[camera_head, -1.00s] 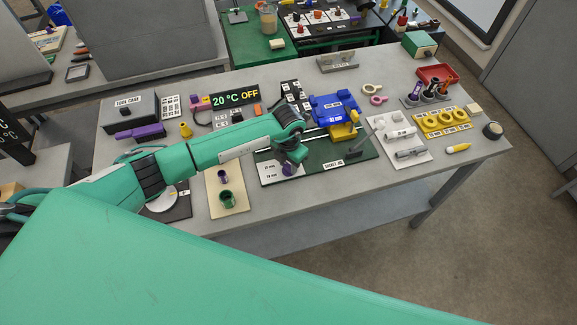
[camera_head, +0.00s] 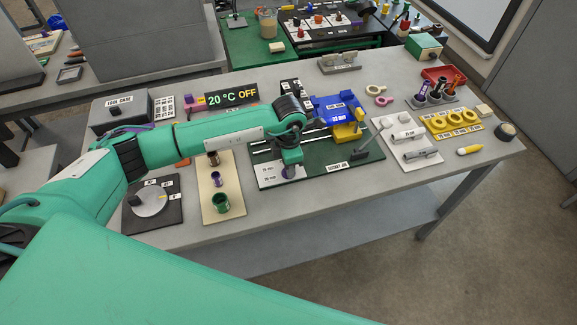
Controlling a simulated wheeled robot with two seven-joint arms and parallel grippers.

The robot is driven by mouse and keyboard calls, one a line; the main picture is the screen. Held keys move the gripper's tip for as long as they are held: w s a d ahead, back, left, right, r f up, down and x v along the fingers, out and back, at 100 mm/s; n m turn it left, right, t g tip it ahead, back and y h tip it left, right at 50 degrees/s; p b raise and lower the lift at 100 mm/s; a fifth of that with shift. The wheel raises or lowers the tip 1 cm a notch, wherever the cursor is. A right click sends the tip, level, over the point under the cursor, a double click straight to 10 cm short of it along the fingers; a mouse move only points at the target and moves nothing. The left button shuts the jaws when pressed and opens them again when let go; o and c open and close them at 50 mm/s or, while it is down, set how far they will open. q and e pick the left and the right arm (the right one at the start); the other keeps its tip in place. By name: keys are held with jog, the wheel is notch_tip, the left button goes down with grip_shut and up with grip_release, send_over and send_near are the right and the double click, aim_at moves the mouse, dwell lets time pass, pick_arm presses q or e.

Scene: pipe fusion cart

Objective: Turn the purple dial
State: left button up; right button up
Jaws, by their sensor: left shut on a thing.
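The purple dial (camera_head: 288,173) sits on a light plate (camera_head: 267,174) marked with 25 mm and 20 mm labels, at the front left of the green socket jig board (camera_head: 330,163). Only a little of the dial shows under my left gripper (camera_head: 291,169). The gripper points down and is shut on the dial; its fingertips are small and mostly hidden. My right gripper is not in view.
The table's front edge is clear.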

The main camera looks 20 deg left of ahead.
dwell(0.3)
pick_arm(q)
jog(key=o, duration=1)
jog(key=shift+r, duration=0.1)
jog(key=shift+r, duration=0.35)
jog(key=shift+r+b, duration=2)
jog(key=shift+r, duration=4.5)
jog(key=shift+f, duration=0.1)
